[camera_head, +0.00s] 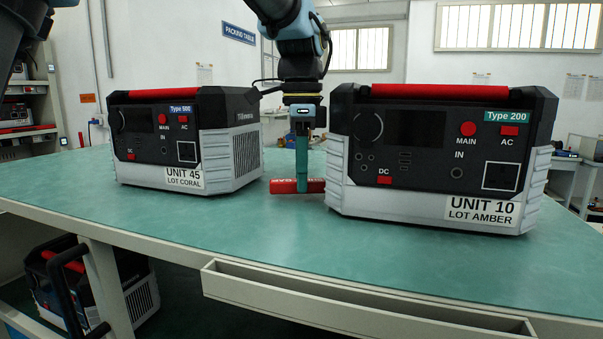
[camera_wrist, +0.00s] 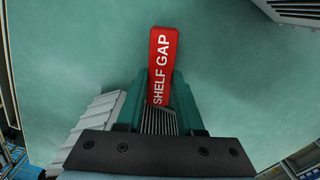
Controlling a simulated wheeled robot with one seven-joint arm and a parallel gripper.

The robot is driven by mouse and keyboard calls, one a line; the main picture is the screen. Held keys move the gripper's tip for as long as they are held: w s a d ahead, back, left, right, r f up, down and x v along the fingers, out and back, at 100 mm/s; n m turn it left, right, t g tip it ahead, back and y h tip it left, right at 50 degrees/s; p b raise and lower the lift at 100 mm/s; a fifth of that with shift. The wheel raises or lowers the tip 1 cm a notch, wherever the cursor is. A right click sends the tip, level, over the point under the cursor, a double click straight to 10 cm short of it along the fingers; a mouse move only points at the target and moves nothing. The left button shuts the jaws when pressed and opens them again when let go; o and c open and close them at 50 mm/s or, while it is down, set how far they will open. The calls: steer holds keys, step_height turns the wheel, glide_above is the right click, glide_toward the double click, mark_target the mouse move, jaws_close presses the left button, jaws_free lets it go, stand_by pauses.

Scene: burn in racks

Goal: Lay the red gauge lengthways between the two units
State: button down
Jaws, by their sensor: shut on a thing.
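The red gauge (camera_head: 284,186) lies low at the table top between the two units, its length running left to right in the head view. In the wrist view the gauge (camera_wrist: 161,62) shows the words SHELF GAP. My gripper (camera_head: 302,187) points down and is shut on the gauge; it also shows in the wrist view (camera_wrist: 160,100). Unit 45 (camera_head: 150,150) stands to the left, with a gap to the gauge. Unit 10 (camera_head: 420,150) stands to the right and hides the gauge's right end. I cannot tell whether the gauge touches the table or either unit.
The green table top (camera_head: 250,230) is clear in front of the units. A long tray (camera_head: 360,305) runs along the table's front edge. Another unit (camera_head: 75,275) sits below the table at left. Both units have red handles on top, close beside my arm.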

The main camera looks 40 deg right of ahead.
steer(key=shift+f+b, duration=0.35)
steer(key=shift+f, duration=0.2)
steer(key=shift+c, duration=2.3)
jaws_free()
steer(key=shift+r, duration=0.1)
step_height(320, 180, up, 11)
steer(key=b, duration=0.1)
steer(key=shift+f, duration=0.2)
